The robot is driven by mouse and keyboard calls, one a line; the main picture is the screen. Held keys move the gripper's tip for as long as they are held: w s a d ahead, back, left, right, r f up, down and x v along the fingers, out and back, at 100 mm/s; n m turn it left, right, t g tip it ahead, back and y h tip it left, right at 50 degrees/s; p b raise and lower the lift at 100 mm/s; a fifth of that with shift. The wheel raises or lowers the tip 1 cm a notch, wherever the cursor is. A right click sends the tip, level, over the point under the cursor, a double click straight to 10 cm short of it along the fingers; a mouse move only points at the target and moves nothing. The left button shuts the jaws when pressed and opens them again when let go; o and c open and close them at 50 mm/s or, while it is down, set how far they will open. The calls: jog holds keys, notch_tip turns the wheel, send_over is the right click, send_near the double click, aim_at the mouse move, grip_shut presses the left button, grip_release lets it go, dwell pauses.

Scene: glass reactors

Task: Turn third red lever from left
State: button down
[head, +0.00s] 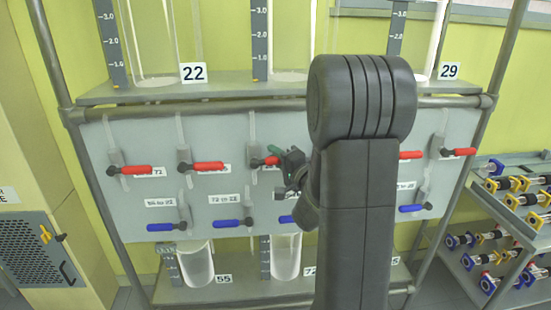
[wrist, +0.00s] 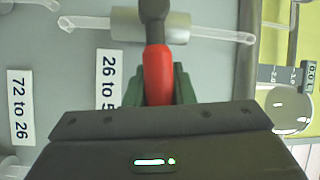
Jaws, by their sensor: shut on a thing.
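The third red lever from the left (head: 264,161) is on the upper row of the grey panel, and its handle points right in the head view. In the wrist view the red handle (wrist: 158,72) lies between the green fingers of my gripper (wrist: 160,90), which is shut on it. My gripper (head: 279,162) also shows in the head view at the right end of this lever. The lever's dark neck joins a grey valve body (wrist: 130,27) on a clear tube. My arm hides part of the panel to the right.
Other red levers, the first (head: 135,170), second (head: 208,166) and rightmost (head: 459,152), share the row. Blue levers (head: 228,223) sit below. Glass vessels (head: 287,257) stand on shelves above and below. A rack of parts (head: 520,200) stands at the right.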

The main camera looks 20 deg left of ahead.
jog(key=shift+f+m+t+y+b, duration=0.3)
jog(key=shift+f+m+t+b, duration=0.15)
jog(key=shift+m+b, duration=0.3)
jog(key=c, duration=1.2)
grip_release()
jog(key=shift+c, duration=0.2)
jog(key=shift+g, duration=0.25)
jog(key=shift+d, duration=0.1)
jog(key=b+v, duration=0.1)
jog(key=v, duration=1.2)
jog(key=shift+s+d+f+b, duration=0.2)
jog(key=shift+d+b, duration=0.05)
jog(key=shift+b, duration=0.1)
jog(key=p+x, duration=0.2)
jog(key=x, duration=1.2)
jog(key=shift+r, duration=0.15)
jog(key=shift+d+r, duration=0.1)
jog(key=shift+d, duration=0.05)
